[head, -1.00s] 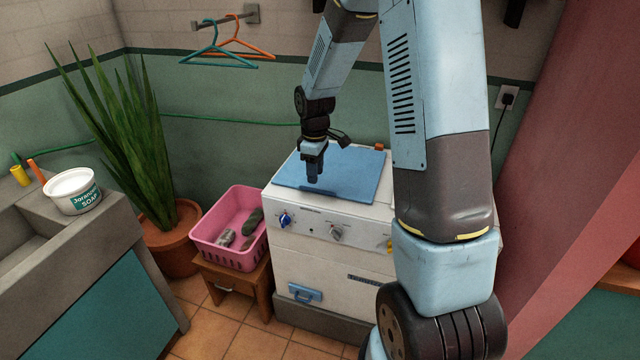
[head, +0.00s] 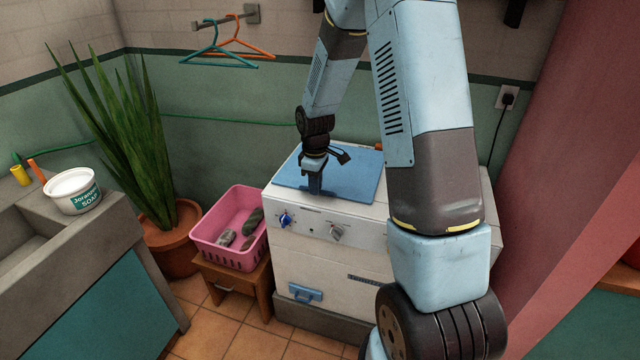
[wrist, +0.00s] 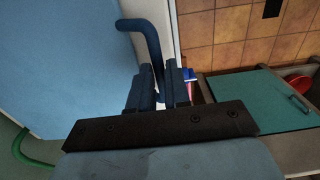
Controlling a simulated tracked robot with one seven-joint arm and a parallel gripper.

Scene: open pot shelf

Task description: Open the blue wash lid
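The blue wash lid (head: 345,172) lies flat and closed on top of the white washer (head: 325,260). In the wrist view the lid (wrist: 65,65) fills the left side. Its dark blue bar handle (wrist: 150,38) runs down between my fingers. My gripper (head: 314,188) points down at the lid's front edge, and its fingers (wrist: 161,88) lie on either side of the handle. The fingers are close to the bar, but I cannot tell whether they press on it. In the head view my gripper hides most of the handle.
A blue knob (head: 286,220) and a grey knob (head: 337,232) are on the washer's front. A pink basket (head: 230,258) stands on a wooden stool to the left. Hangers (head: 215,62) hang on the wall behind. My arm covers the washer's right side.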

